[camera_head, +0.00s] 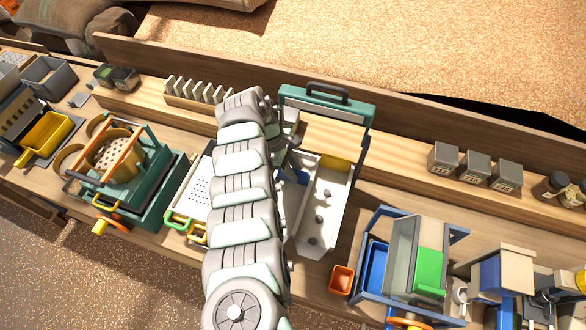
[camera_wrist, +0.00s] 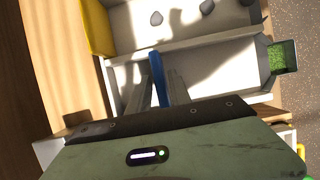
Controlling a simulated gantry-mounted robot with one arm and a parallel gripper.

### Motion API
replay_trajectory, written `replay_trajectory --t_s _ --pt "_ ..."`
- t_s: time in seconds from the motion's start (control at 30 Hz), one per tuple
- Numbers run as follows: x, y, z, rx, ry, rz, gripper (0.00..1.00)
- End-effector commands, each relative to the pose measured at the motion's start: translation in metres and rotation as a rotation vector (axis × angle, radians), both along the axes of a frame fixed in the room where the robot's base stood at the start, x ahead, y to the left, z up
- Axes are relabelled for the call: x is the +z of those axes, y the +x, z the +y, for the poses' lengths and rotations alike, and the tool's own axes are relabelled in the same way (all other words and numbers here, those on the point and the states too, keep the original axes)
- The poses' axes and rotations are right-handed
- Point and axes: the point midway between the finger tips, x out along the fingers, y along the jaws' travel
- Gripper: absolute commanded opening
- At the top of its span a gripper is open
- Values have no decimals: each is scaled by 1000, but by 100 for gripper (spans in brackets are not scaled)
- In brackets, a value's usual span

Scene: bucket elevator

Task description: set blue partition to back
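The blue partition (camera_wrist: 157,78) stands crosswise in the near lane of a white two-lane tray (camera_wrist: 120,62) in the wrist view. In the head view only a small piece of the blue partition (camera_head: 303,176) shows beside my arm. My gripper (camera_wrist: 160,85) has one grey finger on each side of the partition, close against it, and appears shut on it. The partition's lower part is hidden behind the gripper body. The other lane holds several grey lumps (camera_head: 320,221) and has a yellow partition (camera_head: 338,164) at its back end, also in the wrist view (camera_wrist: 97,27).
A teal frame with a dark handle (camera_head: 326,96) rises behind the tray. A green-filled box (camera_wrist: 283,58) sits at the tray's right end in the wrist view. An orange cup (camera_head: 341,280) and a blue-framed machine (camera_head: 410,260) stand to the right, a teal press (camera_head: 125,190) to the left.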

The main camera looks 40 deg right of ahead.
Motion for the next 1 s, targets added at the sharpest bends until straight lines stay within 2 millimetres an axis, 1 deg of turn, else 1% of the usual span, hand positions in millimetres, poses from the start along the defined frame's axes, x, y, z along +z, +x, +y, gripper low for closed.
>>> replay_trajectory --t_s 0.03,0.1,0.37,0.53,0.67,0.77,0.9,1.0 --pt "0 0 0 0 0 0 30" --pt "0 0 0 0 0 0 35" --pt "0 0 0 0 0 0 35" --pt "8 4 2 1 0 0 35" --pt "24 9 7 1 1 1 35" --pt "42 17 9 1 -1 -3 35" --pt "70 27 14 0 0 -6 35" --pt "86 32 18 1 -1 -4 35"
